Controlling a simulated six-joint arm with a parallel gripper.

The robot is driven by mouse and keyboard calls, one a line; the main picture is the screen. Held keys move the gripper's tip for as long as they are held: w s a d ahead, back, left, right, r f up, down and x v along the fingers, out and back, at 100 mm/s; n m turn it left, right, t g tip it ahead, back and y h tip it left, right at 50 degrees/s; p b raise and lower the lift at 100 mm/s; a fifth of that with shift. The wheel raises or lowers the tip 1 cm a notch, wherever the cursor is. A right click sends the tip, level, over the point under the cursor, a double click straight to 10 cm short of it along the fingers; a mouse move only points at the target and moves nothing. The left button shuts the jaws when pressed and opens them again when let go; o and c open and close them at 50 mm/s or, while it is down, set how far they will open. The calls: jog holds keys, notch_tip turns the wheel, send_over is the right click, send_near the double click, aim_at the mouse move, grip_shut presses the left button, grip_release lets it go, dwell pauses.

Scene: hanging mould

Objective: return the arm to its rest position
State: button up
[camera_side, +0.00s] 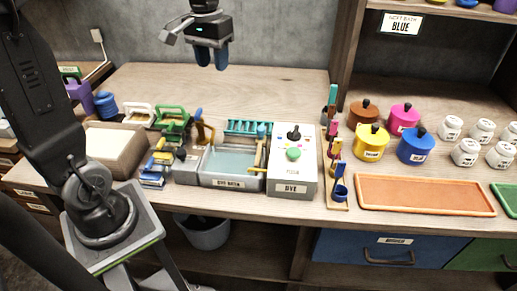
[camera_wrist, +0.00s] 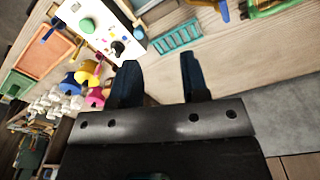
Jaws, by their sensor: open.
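My gripper (camera_side: 211,56) hangs high above the back of the wooden bench in the side view, near the grey wall, with its blue fingers pointing down. It is open and empty, clear of everything on the bench. In the wrist view my gripper (camera_wrist: 158,80) shows its two dark blue fingers apart, with bare bench wood between and beyond them. No object is between the fingers.
Below stand a dye bath (camera_side: 229,165), a white dye box (camera_side: 292,160) and a teal rack (camera_side: 248,128). Lidded pots (camera_side: 370,143), white jars (camera_side: 466,152) and an orange tray (camera_side: 425,195) are right. A shelf post (camera_side: 345,50) stands right of my gripper. The back of the bench is bare.

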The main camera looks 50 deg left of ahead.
jog(key=s+d+f+m+t, duration=0.3)
jog(key=s+d+m+t, duration=0.1)
jog(key=s+d, duration=0.8)
jog(key=shift+s+d+m+t, duration=0.35)
jog(key=shift+s+t, duration=0.25)
jog(key=shift+s, duration=0.35)
